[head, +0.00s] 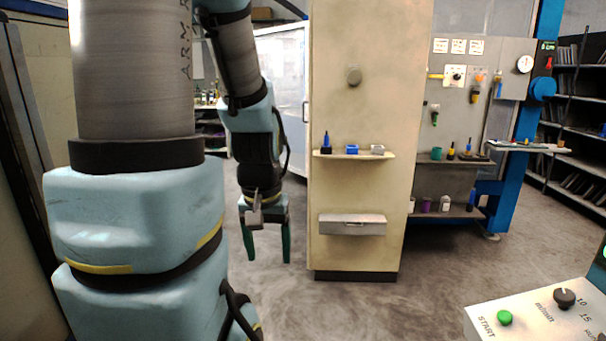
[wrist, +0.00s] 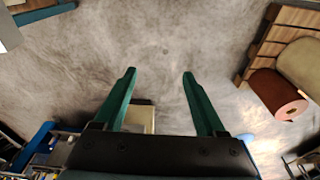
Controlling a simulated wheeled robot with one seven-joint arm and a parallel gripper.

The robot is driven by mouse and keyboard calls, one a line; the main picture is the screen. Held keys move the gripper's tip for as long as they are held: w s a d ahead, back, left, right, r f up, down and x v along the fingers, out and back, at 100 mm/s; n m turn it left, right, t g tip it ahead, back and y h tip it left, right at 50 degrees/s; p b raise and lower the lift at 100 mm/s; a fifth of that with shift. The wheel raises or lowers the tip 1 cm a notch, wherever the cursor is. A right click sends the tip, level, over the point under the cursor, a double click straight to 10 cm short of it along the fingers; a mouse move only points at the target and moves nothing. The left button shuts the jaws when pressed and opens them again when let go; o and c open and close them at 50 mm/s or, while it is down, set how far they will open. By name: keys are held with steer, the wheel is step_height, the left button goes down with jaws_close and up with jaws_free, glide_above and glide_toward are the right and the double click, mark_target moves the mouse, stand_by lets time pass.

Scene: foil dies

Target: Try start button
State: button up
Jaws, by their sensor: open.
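A green start button (head: 505,317) sits on a pale slanted control panel (head: 540,318) at the lower right of the head view, above the printed word START. A black knob (head: 564,298) with printed numbers is beside it. My gripper (head: 267,258) hangs pointing down left of the beige column, well apart from the panel. Its two green fingers are spread with nothing between them. In the wrist view my gripper (wrist: 158,72) is open over bare grey floor. The start button does not show in the wrist view.
A beige column (head: 360,100) with a small shelf (head: 354,156) and a metal box (head: 352,224) stands between my gripper and the panel. A blue-framed workstation (head: 489,200) is behind. Grey floor (head: 400,305) is clear. The wrist view shows a brown roll (wrist: 275,95) at right.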

jaws_close()
stand_by(0.3)
stand_by(1.0)
